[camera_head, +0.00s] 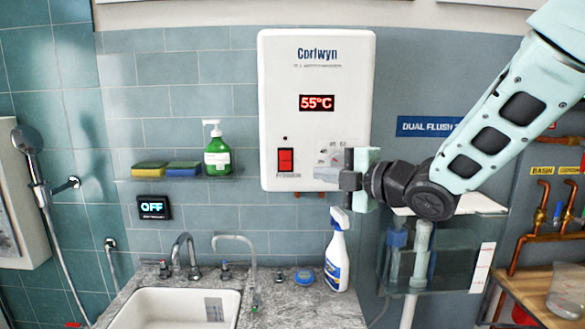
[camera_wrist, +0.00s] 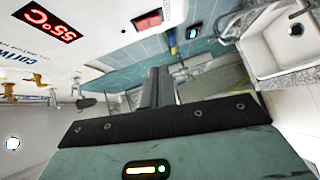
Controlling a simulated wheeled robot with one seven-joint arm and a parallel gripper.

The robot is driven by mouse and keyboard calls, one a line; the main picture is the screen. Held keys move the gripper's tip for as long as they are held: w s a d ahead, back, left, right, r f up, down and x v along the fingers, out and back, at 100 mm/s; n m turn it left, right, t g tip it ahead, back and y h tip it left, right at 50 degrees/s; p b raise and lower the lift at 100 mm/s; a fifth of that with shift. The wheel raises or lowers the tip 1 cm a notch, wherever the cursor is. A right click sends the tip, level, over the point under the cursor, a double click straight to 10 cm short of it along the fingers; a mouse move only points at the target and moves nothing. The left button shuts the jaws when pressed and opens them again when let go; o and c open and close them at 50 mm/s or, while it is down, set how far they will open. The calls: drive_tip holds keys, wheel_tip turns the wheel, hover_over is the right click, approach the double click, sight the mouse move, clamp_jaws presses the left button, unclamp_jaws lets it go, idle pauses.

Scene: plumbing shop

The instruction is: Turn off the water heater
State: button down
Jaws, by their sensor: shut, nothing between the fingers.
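The water heater (camera_head: 345,60) is a white box on the tiled wall, with a lit red display (camera_head: 316,102) reading 55°C. A red rocker switch (camera_head: 286,160) sits low on its front, left of a round dial that is partly hidden by my gripper. The switch also shows at the top of the wrist view (camera_wrist: 147,20), and the display at its upper left (camera_wrist: 50,28). My gripper (camera_head: 326,175) is shut and empty, in front of the heater's lower right part. It is to the right of the switch and apart from it; contact with the heater cannot be told.
A small black panel (camera_head: 153,207) reads OFF on the wall at left. A shelf holds a green soap bottle (camera_head: 217,155) and sponges (camera_head: 165,169). A white spray bottle (camera_head: 337,260) stands below my gripper beside the sink (camera_head: 170,305). Copper pipes (camera_head: 537,215) are at right.

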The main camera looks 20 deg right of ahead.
drive_tip(key=p, duration=0.3)
approach(280, 167)
drive_tip(key=a, duration=0.4)
drive_tip(key=w+p, duration=0.1)
drive_tip(key=w, duration=0.1)
drive_tip(key=w+d+p, duration=0.1)
drive_tip(key=w, duration=0.1)
drive_tip(key=shift+r, duration=0.1)
drive_tip(key=shift+w+d+f, duration=0.15)
drive_tip(key=shift+w+f, duration=0.1)
drive_tip(key=shift+w, duration=0.4)
drive_tip(key=shift+f, duration=0.1)
